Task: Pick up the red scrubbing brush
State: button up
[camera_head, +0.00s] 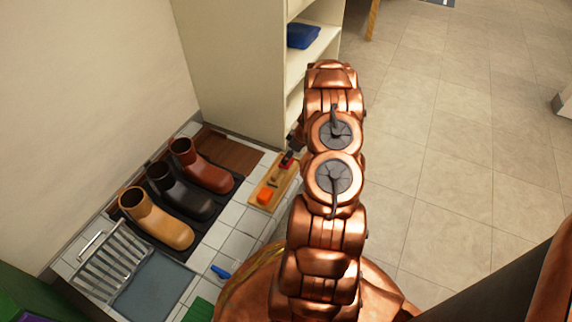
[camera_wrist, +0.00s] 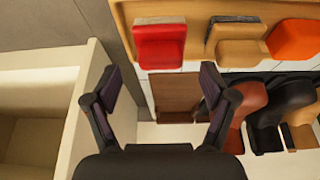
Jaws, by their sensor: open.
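The red scrubbing brush (camera_wrist: 160,45) sits at the near edge of a wooden board, left of a tan brush (camera_wrist: 236,44) and an orange one (camera_wrist: 293,40) in the wrist view. In the head view the red brush (camera_head: 286,163) is at the board's far end, partly hidden by my gripper and arm. My gripper (camera_wrist: 160,88) is open and empty. Its fingers are spread wide, and the red brush appears ahead of the gap between them. I cannot tell how far the fingertips are from it.
The wooden board (camera_head: 260,206) lies on a white tiled top. Tan, black and red-brown boots (camera_head: 205,167) stand on a dark mat left of it. A cream shelf unit (camera_head: 240,70) rises close behind the board. A wire rack (camera_head: 105,258) is at the lower left.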

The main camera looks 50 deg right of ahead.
jog(key=b+x, duration=0.1)
jog(key=x, duration=0.2)
jog(key=shift+w+a+f, duration=0.1)
jog(key=shift+w+f, duration=0.05)
jog(key=shift+f, duration=0.05)
jog(key=c, duration=1.3)
jog(key=shift+r, duration=0.15)
jog(key=shift+r, duration=0.35)
jog(key=r+p, duration=0.2)
jog(key=r, duration=0.1)
jog(key=shift+s+a, duration=0.2)
jog(key=shift+s, duration=0.15)
jog(key=s+a+p, duration=0.1)
jog(key=s+a, duration=0.1)
jog(key=s, duration=0.2)
jog(key=s+a, duration=0.2)
jog(key=s, duration=0.3)
jog(key=s+a+r+p, duration=0.1)
jog(key=s+a, duration=0.1)
jog(key=s, duration=0.2)
jog(key=shift+s+a+p, duration=0.2)
jog(key=shift+s+p, duration=0.15)
jog(key=shift+s, duration=0.05)
